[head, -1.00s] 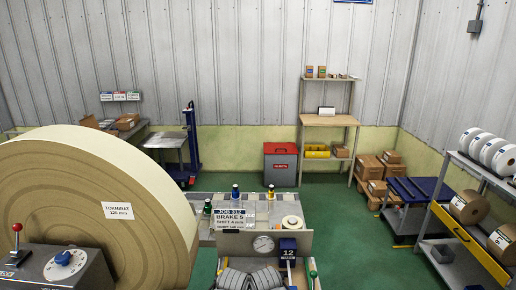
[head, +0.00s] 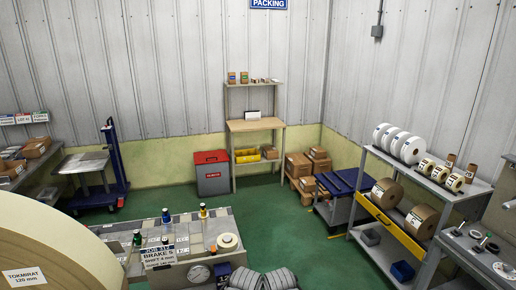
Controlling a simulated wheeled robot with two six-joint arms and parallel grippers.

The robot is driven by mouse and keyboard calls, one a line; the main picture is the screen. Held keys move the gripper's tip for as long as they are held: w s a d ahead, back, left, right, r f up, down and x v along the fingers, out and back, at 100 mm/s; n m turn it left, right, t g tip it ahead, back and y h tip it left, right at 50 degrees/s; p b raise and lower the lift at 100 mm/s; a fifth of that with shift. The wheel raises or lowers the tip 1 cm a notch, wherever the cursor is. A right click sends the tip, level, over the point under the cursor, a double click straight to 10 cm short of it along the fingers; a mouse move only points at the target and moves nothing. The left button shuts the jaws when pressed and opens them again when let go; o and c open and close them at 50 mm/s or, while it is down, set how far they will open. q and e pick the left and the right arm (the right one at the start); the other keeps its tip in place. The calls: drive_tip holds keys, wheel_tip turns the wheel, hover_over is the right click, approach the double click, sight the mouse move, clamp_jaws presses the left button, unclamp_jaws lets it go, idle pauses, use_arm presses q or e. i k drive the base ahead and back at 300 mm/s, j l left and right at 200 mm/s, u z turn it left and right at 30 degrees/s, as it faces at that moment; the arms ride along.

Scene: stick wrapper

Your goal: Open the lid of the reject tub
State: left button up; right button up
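The reject tub is a grey bin (head: 213,180) with a red lid (head: 211,157) and a small red label on its front. It stands on the green floor against the back wall, left of the wooden packing bench. The lid appears shut. The tub is far from me, beyond the machine in the foreground.
A machine table (head: 185,232) with coloured bottles and a large paper roll (head: 50,245) stand between me and the tub. A packing bench (head: 256,125) is right of the tub. A lift trolley (head: 116,160) stands left. Green floor (head: 290,220) is open at centre right.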

sight(221, 156)
drive_tip(key=i+l+z, duration=0.1)
drive_tip(key=z, duration=0.35)
drive_tip(key=i+z, duration=0.2)
drive_tip(key=z, duration=0.25)
drive_tip(key=i+l+z, duration=0.1)
drive_tip(key=i+z, duration=0.4)
drive_tip(key=i, duration=0.2)
drive_tip(key=i+l+u, duration=0.15)
drive_tip(key=i, duration=0.35)
drive_tip(key=i+l+u, duration=0.2)
drive_tip(key=i, duration=0.3)
drive_tip(key=i+j+u, duration=0.1)
drive_tip(key=i+u, duration=1)
drive_tip(key=i+j+u, duration=0.2)
drive_tip(key=i, duration=0.65)
drive_tip(key=i+u, duration=0.15)
drive_tip(key=i, duration=0.65)
drive_tip(key=i+u, duration=0.2)
drive_tip(key=i, duration=0.65)
drive_tip(key=i+l+u, duration=0.2)
drive_tip(key=i, duration=0.6)
drive_tip(key=i+u, duration=0.1)
drive_tip(key=i, duration=0.9)
drive_tip(key=i+z, duration=0.15)
drive_tip(key=i, duration=0.35)
